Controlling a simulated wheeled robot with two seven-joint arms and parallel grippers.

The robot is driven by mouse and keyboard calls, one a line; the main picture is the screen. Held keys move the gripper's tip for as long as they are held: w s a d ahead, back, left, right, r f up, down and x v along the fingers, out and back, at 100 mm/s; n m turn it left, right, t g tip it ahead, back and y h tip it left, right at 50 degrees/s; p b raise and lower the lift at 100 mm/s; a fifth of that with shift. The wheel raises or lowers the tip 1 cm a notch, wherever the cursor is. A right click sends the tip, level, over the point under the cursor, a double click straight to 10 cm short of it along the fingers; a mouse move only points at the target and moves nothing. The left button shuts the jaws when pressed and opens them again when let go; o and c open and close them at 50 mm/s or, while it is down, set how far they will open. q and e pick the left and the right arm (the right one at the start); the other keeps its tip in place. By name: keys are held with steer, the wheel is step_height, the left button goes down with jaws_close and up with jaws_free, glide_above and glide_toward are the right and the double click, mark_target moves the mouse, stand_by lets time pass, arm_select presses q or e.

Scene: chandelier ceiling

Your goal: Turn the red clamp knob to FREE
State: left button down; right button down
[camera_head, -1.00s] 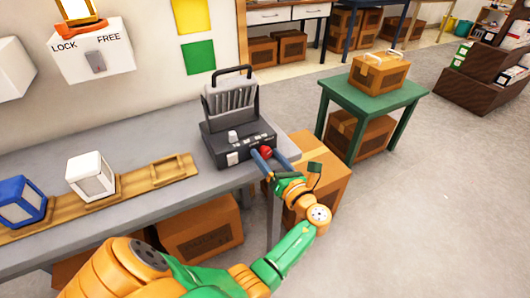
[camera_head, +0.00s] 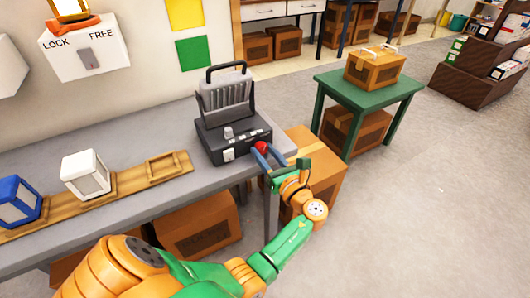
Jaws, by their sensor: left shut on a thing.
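The red clamp knob (camera_head: 262,147) sits on the front right of a dark machine (camera_head: 228,135) on the grey bench. My left gripper (camera_head: 262,150) reaches it from the lower right and has its two blue fingers on either side of the knob, shut on it. The fingers hide part of the knob, so its turn angle cannot be told. A white wall box (camera_head: 85,55) at the upper left carries the words LOCK and FREE and a grey lever (camera_head: 86,58). My right gripper is not in view.
A white lantern-like block (camera_head: 86,174) and a blue one (camera_head: 17,200) stand in a wooden rack (camera_head: 125,182) on the bench (camera_head: 90,215). A cardboard box (camera_head: 318,172) stands right of the bench, close to my arm. A green table (camera_head: 370,88) holds another box (camera_head: 375,66).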

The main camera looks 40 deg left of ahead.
arm_select(q)
steer(key=shift+f+n, duration=0.15)
steer(key=shift+n, duration=1.75)
steer(key=shift+b, duration=0.3)
steer(key=shift+c, duration=2.1)
jaws_free()
